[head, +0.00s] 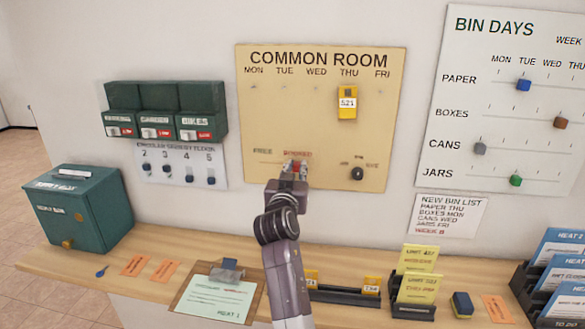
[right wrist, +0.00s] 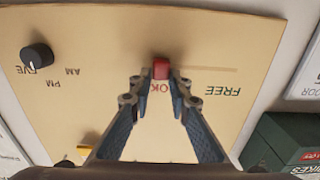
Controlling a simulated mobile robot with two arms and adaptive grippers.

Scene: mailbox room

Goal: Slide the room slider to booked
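The room slider is a small red knob (right wrist: 161,68) on the tan Common Room board (head: 250,110). In the right wrist view, where the board appears upside down, it stands at the partly hidden BOOKED label, away from FREE. My right gripper (head: 295,166) is at the board's lower middle. In the right wrist view its fingertips (right wrist: 160,76) are on either side of the knob, with a seeming gap between them; contact is hard to tell. In the head view the gripper covers most of the knob. My left gripper is not in view.
A black dial (head: 357,173) sits right of the slider, and a yellow tag (head: 347,103) hangs under THU. Green boxes (head: 165,97) are on the left wall. A clipboard (head: 222,293) and card holders lie on the wooden shelf (head: 180,245) below.

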